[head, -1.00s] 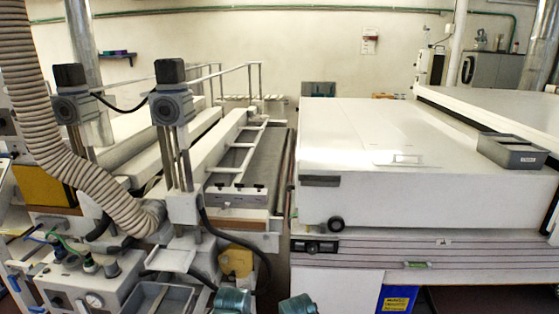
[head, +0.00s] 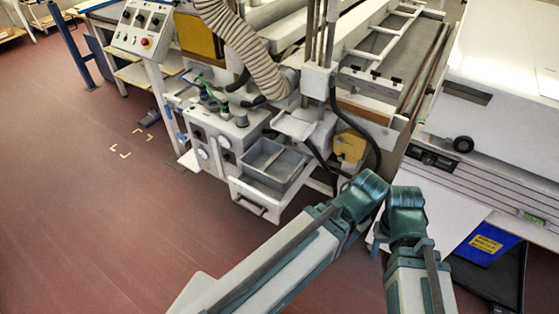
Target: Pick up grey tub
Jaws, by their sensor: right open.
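A grey open tub (head: 270,163) with a divider across it sits on a low white shelf at the front of the machine, near the middle of the head view. My right gripper (head: 379,238) is open, small and partly hidden by its own wrist, to the right of the tub and apart from it. My left arm reaches in from the bottom towards the middle, but its gripper does not show.
A white control box (head: 215,140) with gauges stands left of the tub, and a ribbed hose (head: 240,45) hangs above. A yellow part (head: 350,145) and black cable lie to the right. The red floor (head: 100,210) at left is clear.

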